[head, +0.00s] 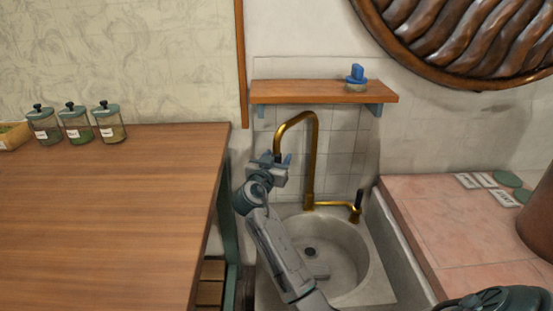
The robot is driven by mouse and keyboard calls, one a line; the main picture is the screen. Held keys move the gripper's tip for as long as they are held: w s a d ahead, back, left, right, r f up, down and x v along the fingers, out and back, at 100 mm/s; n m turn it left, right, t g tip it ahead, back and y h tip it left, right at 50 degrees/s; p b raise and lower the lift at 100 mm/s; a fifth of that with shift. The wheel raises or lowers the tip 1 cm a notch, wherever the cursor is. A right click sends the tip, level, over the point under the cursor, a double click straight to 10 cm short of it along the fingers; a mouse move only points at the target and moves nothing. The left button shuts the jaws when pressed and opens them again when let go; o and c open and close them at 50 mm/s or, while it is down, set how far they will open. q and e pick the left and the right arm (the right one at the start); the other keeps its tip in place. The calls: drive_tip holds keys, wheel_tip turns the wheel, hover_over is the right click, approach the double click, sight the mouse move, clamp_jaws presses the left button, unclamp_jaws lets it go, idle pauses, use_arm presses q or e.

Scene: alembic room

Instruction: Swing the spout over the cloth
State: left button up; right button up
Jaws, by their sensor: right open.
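The gold spout (314,150) rises from the back of the sink and arches over to the left, its end pointing down. My right gripper (276,160) is open, with its fingers up at the spout's down-turned end. I cannot tell whether they touch it. A small pale grey piece (319,271) lies in the basin right of my arm; it may be the cloth, but I cannot tell. My right forearm hides the left part of the basin. My left gripper is not in view.
The sink (358,262) has a gold side tap (354,213) with a dark handle. A wooden shelf (320,92) hangs above the spout. A wooden table (100,215) stands at left, a pink tiled counter (430,225) at right.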

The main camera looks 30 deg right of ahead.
clamp_jaws()
drive_tip(key=shift+s, duration=0.1)
